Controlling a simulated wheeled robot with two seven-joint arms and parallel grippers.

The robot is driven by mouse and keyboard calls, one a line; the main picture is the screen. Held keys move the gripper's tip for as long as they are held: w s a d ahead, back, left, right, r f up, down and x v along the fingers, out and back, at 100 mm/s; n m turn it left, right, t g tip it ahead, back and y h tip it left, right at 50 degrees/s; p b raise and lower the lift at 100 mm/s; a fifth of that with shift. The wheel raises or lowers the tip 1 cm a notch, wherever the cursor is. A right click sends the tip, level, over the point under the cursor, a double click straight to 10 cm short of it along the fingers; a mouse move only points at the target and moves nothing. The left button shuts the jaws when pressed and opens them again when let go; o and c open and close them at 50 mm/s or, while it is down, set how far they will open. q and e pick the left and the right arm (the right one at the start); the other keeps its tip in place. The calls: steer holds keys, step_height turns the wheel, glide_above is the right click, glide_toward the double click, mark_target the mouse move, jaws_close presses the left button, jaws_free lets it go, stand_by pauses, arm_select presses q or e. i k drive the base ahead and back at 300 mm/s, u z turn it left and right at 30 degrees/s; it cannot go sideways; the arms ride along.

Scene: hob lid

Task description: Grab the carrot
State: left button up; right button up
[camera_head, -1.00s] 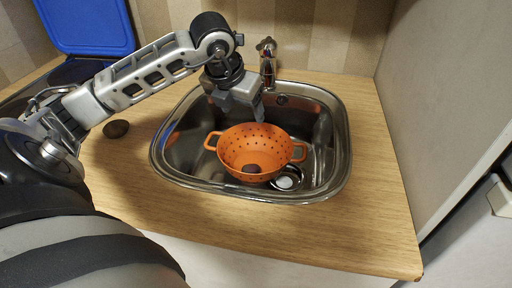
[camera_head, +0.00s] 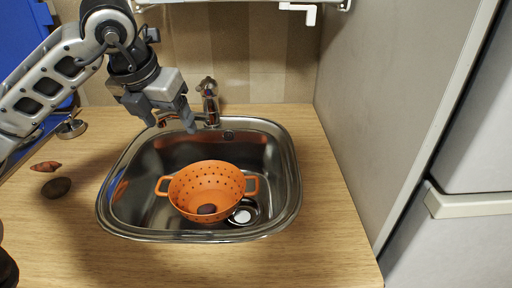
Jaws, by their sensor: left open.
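A small reddish-orange piece (camera_head: 46,166), which looks like the carrot, lies on the wooden counter left of the sink. A dark brown oval item (camera_head: 56,187), like a potato, lies just in front of it. My left gripper (camera_head: 172,119) hangs above the back-left of the sink, fingers pointing down, open and empty. It is well to the right of the carrot and apart from it. An orange colander (camera_head: 212,178) stands in the sink with a brown roundish item (camera_head: 207,209) inside. My right gripper is not in view.
The steel sink (camera_head: 286,215) has a tap (camera_head: 208,100) at its back, close to my left gripper. A metal lid or pan part (camera_head: 71,128) and a raised blue lid (camera_head: 18,40) are at the back left. A grey wall panel bounds the right. The front counter is clear.

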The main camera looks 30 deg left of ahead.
mark_target(50, 166)
steer(key=k, duration=1)
